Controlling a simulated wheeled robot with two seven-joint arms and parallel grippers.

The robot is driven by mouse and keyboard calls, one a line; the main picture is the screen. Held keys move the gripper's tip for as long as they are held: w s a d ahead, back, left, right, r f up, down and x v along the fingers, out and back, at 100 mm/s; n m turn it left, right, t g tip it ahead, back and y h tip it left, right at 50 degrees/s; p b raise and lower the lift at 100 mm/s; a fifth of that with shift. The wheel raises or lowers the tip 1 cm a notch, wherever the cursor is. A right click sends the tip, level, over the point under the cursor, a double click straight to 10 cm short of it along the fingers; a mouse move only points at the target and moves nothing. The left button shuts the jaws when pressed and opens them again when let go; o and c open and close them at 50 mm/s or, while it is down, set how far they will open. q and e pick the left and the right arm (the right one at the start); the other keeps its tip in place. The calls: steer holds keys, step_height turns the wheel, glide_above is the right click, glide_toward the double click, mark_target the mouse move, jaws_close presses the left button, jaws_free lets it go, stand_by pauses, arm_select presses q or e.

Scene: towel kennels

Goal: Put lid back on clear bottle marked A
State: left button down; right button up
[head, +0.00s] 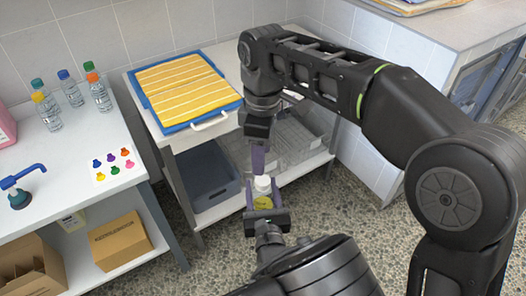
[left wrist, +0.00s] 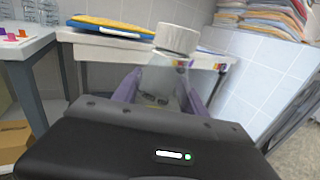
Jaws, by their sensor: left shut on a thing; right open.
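A clear bottle (left wrist: 158,78) stands roughly upright between the purple fingers of my left gripper (head: 264,208), which is shut on it. A white lid (left wrist: 177,38) sits on top of the bottle; it also shows in the head view (head: 262,183). I cannot tell whether it is tight. A small coloured label (left wrist: 183,64) is on the bottle near the neck, but no letter A is readable. My right gripper (head: 259,168) points down just above the lid, with open purple fingers seen edge-on. Its gap to the lid is hard to judge.
A cart with a blue tray and folded yellow towel (head: 185,85) stands behind the grippers. Cardboard boxes (head: 120,240) sit below.

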mark_target(263, 180)
steer(key=n, duration=0.4)
steer(key=shift+d+r+n, duration=0.1)
steer(key=shift+n, duration=0.3)
steer(key=n, duration=0.4)
steer(key=shift+s, duration=0.1)
steer(key=shift+f, duration=4.05)
jaws_close()
